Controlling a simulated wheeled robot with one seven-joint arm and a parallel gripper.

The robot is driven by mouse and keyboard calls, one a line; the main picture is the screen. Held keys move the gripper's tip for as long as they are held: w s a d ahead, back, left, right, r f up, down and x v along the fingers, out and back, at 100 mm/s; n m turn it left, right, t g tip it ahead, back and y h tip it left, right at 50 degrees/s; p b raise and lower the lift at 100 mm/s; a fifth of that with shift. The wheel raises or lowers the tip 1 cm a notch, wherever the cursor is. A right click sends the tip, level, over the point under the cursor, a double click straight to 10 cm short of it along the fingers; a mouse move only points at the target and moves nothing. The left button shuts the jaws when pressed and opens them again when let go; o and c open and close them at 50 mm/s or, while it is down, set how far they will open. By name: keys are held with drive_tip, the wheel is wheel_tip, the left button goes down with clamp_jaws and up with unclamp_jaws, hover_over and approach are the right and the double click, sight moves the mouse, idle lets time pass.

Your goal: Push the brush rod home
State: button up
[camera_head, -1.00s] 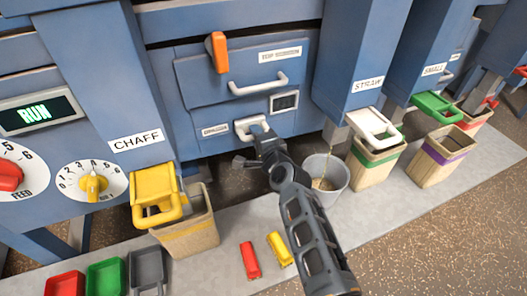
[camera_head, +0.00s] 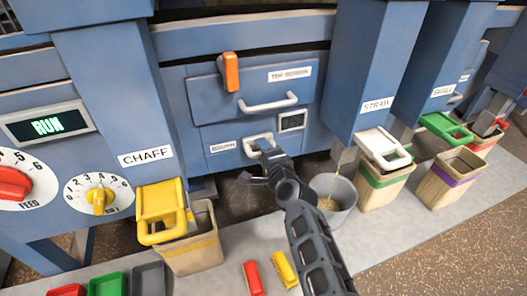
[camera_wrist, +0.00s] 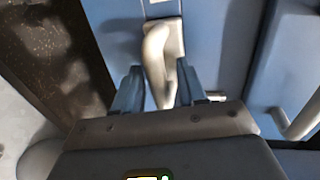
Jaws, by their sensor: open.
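A whitish handle (camera_head: 258,139) sits low on the blue machine front, beside a small label too blurred to read surely; I take it for the brush rod's handle. In the wrist view the pale handle (camera_wrist: 160,55) runs between my two fingers. My gripper (camera_head: 263,160) is at this handle, partly covering it in the head view. In the wrist view my gripper (camera_wrist: 157,88) is open, one finger on each side of the handle. I cannot tell whether the fingers touch it. The rod behind the handle is hidden.
A drawer handle (camera_head: 268,104) and an orange lever (camera_head: 231,72) are above. A grey bucket (camera_head: 334,197) stands right of my gripper, a yellow-banded bin (camera_head: 193,249) left. A red block (camera_head: 253,278) and a yellow block (camera_head: 284,269) lie on the floor slab.

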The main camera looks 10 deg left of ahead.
drive_tip(key=p+v, duration=0.2)
drive_tip(key=v, duration=0.5)
drive_tip(key=shift+s, duration=0.2)
drive_tip(key=shift+d, duration=0.15)
drive_tip(key=s+d+f+n+t+h, duration=0.1)
drive_tip(key=s+d+f+h, duration=0.15)
drive_tip(key=s+d, duration=0.45)
drive_tip(key=s+d+f+n+h, duration=0.1)
drive_tip(key=s+d+f, duration=0.35)
drive_tip(key=d, duration=0.35)
drive_tip(key=s+d+n+h, duration=0.1)
drive_tip(key=s+d+n, duration=0.1)
drive_tip(key=s+d, duration=0.4)
drive_tip(key=s+d+n+h, duration=0.1)
drive_tip(key=s+d, duration=0.3)
drive_tip(key=s, duration=0.4)
drive_tip(key=s+d+r+n+h, duration=0.1)
drive_tip(key=s+d+r+n, duration=0.2)
drive_tip(key=s, duration=0.5)
drive_tip(key=s+d+r+h, duration=0.1)
drive_tip(key=s+d+r, duration=0.1)
drive_tip(key=s+r, duration=0.4)
drive_tip(key=s+d+r+n+h, duration=0.1)
drive_tip(key=s+r+n, duration=0.2)
drive_tip(key=s+r, duration=0.7)
drive_tip(key=shift+t, duration=0.4)
